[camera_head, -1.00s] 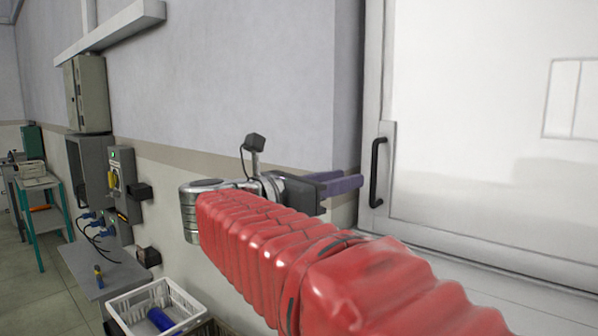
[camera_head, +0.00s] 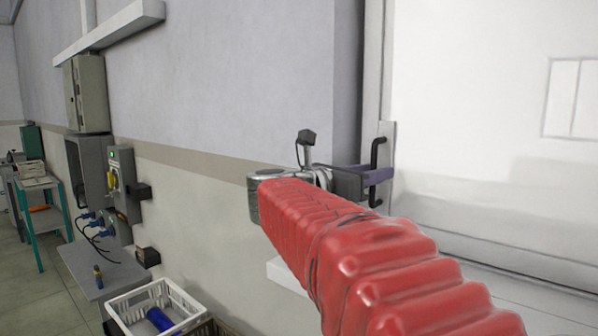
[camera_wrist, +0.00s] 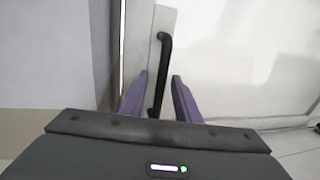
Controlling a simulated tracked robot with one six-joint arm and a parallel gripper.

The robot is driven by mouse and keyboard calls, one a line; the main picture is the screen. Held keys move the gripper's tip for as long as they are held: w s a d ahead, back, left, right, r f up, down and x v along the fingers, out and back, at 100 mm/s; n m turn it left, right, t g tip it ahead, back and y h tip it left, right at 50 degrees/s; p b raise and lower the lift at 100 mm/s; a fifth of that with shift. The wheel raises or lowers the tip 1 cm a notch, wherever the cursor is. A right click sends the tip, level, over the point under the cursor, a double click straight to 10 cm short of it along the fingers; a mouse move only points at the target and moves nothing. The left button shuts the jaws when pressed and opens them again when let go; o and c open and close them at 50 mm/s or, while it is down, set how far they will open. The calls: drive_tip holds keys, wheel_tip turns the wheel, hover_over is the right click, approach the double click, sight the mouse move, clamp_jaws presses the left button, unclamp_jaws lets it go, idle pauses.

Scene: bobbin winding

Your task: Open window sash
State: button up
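The window sash (camera_head: 470,110) is a pale pane in a light frame at the right of the head view, and it also shows in the wrist view (camera_wrist: 240,55). A black bar handle (camera_head: 376,150) stands upright on its left frame edge. My gripper (camera_head: 382,174) is at the handle. In the wrist view the handle (camera_wrist: 164,60) runs down between the two purple fingers of my gripper (camera_wrist: 160,92), with gaps on both sides. The fingers are open. The lower part of the handle is hidden behind the gripper body.
A white crate (camera_head: 190,312) with a blue bobbin (camera_head: 158,319) stands at the bottom. A grey shelf (camera_head: 105,272) and wall-mounted electrical boxes (camera_head: 125,180) are on the left wall. A teal-legged table (camera_head: 40,215) stands at far left.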

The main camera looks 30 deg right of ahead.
clamp_jaws()
idle(0.3)
idle(0.4)
